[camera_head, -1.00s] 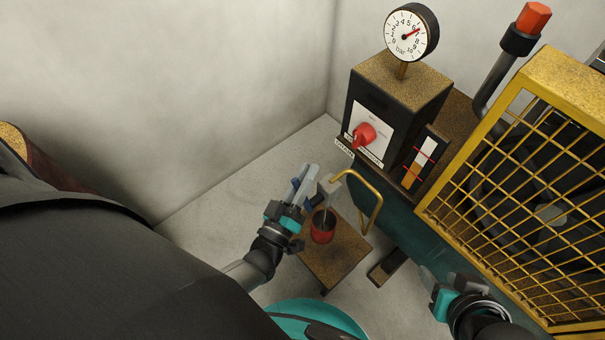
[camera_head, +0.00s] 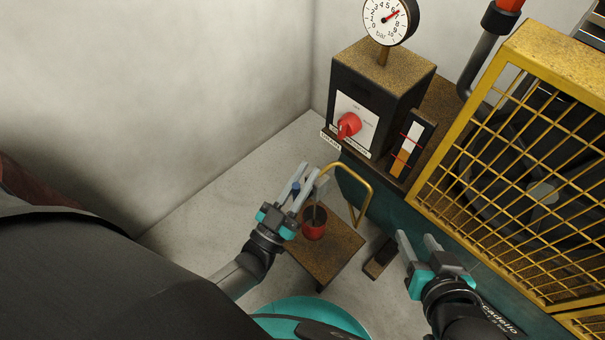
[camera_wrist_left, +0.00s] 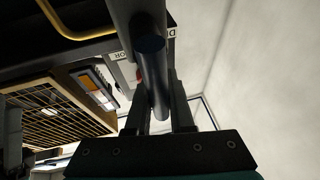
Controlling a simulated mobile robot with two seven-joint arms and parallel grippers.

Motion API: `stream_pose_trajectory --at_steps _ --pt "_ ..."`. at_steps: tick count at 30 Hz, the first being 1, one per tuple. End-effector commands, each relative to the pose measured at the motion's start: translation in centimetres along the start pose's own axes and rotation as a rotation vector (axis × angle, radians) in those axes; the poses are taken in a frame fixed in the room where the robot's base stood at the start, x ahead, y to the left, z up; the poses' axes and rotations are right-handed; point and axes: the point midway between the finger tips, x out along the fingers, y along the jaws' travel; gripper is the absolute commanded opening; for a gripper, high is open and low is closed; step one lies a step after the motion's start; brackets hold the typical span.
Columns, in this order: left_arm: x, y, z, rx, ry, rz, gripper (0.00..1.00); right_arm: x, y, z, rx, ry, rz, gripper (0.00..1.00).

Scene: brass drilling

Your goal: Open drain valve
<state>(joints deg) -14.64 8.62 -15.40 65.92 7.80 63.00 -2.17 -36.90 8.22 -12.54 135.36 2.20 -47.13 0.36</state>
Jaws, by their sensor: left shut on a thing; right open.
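The drain valve's small blue handle (camera_head: 296,188) shows between the fingers of my left gripper (camera_head: 299,176), beside the valve's grey pipe end (camera_head: 321,184). My left gripper is shut on this handle. In the left wrist view, a dark cylinder (camera_wrist_left: 153,75) lies between the two fingers (camera_wrist_left: 158,115) and hides part of the valve. A red cup (camera_head: 313,230) stands below the pipe end on a small brown stool (camera_head: 328,258). My right gripper (camera_head: 417,240) is open and empty, to the right of the stool and in front of the machine.
A yellow bent rail (camera_head: 366,190) stands close to the valve. The control box (camera_head: 372,85) carries a red knob (camera_head: 348,125) and a pressure gauge (camera_head: 386,19). A yellow mesh guard (camera_head: 500,150) rises above my right gripper. The floor left of the stool is clear.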

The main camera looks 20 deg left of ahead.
Motion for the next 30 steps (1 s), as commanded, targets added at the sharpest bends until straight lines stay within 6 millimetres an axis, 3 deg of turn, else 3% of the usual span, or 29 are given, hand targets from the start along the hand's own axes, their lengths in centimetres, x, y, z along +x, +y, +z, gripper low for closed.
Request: stream_pose_trajectory --at_steps 14,15,21,30 --pt "-0.07 0.17 0.01 0.012 0.001 0.007 0.0 0.04 -0.07 -0.04 0.001 0.006 -0.002 0.5" --pt "-0.07 0.18 0.01 0.012 0.002 0.007 0.25 0.05 -0.07 -0.03 0.001 0.006 -0.002 0.5" --pt "-0.05 0.13 0.01 0.011 0.001 0.006 0.48 0.05 -0.07 -0.01 0.001 0.005 -0.002 0.5" --pt "-0.01 0.08 0.0 0.01 0.002 0.005 0.51 0.04 -0.07 0.01 0.0 0.004 -0.002 0.5"
